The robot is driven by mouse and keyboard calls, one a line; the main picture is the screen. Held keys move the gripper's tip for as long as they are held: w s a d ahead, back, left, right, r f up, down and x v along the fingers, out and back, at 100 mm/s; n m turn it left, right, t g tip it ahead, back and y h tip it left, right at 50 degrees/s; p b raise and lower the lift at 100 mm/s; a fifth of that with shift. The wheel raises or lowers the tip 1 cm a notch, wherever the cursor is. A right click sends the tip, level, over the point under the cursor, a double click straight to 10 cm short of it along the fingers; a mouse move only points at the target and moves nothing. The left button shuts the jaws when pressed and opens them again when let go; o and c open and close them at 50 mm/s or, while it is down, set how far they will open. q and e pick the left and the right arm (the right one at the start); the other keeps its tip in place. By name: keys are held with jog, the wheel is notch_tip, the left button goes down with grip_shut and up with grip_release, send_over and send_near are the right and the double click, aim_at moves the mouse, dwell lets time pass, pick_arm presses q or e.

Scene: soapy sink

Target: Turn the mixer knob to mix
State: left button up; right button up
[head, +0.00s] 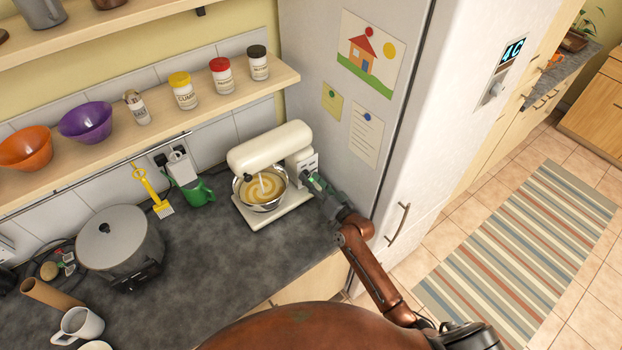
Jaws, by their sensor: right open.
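The cream stand mixer (270,150) stands on the dark counter beside the fridge. Its steel bowl (262,203) holds a pale yellow batter with a swirl, and the beater reaches down into it. The control side of the mixer (309,160) faces right; the knob is too small and partly covered by my gripper to make out clearly. My right gripper (314,184) is open at the right side of the mixer, close to its control side. I cannot tell whether its fingers touch the knob. My left gripper is not in view.
The fridge (345,140) rises just right of my right gripper. A shelf (110,142) with bowls and spice jars overhangs the counter. The counter front is clear.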

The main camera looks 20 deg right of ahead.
jog(key=v, duration=1.1)
jog(key=shift+s, duration=0.25)
jog(key=shift+r, duration=0.1)
